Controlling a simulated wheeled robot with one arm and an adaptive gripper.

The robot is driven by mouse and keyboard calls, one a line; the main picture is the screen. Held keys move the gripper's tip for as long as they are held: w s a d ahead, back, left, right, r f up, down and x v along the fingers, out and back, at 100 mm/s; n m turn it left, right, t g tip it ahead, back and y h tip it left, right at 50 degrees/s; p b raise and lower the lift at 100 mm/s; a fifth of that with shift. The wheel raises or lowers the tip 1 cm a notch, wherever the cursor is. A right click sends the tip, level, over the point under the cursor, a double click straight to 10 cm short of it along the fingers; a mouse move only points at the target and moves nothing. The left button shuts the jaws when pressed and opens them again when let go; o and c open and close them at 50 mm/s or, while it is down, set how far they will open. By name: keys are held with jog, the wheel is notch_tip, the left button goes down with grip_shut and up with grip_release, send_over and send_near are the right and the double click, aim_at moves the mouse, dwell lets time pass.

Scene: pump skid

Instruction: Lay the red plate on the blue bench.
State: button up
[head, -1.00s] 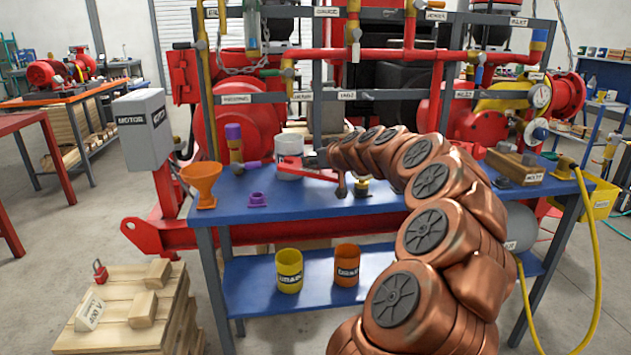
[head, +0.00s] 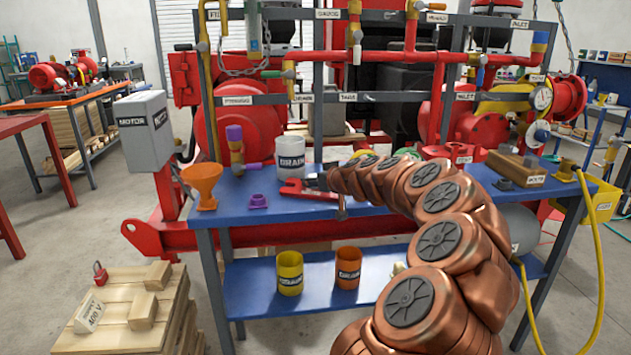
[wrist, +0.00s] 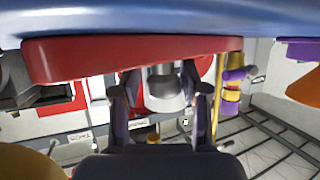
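The red plate (head: 306,190) is low over the top of the blue bench (head: 372,207), in front of the white DRAIN pot. It looks roughly level, and I cannot tell whether its underside touches the bench. My gripper (head: 322,182) is at the plate's right part and appears to hold it. In the wrist view the plate (wrist: 90,58) runs right beside the blue bench surface (wrist: 150,18), which shows at the top. The two dark fingers of my gripper (wrist: 160,75) reach to the plate, and their contact is partly hidden.
The DRAIN pot (head: 291,155) stands just behind the plate. Pipes rise behind the bench.

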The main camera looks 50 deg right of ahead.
jog(key=shift+o, duration=0.8)
